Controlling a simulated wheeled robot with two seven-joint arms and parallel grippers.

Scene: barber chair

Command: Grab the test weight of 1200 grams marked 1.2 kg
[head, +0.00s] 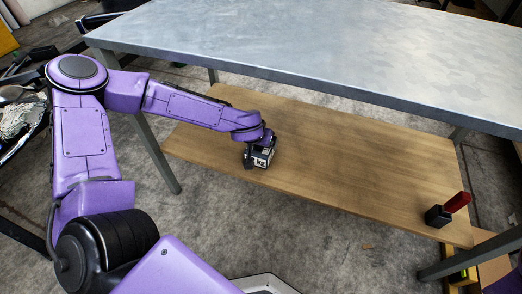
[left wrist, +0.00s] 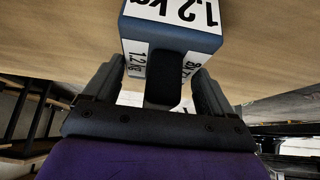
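The test weight (head: 261,156) is a dark blue block with white labels, on the wooden lower shelf under the metal table. In the left wrist view the weight (left wrist: 174,36) shows "1,2 kg" on its faces, with a black part at its middle. My left gripper (head: 255,159) is at the weight. In the left wrist view the fingers of my left gripper (left wrist: 158,82) stand on either side of the weight, close to its sides. Whether they press on it I cannot tell. My right gripper is not in view.
The grey metal tabletop (head: 330,55) overhangs the wooden shelf (head: 340,170). A black and red object (head: 440,214) stands at the shelf's right end. The shelf between it and the weight is clear. Table legs (head: 155,150) stand at the corners. Clutter lies at the left.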

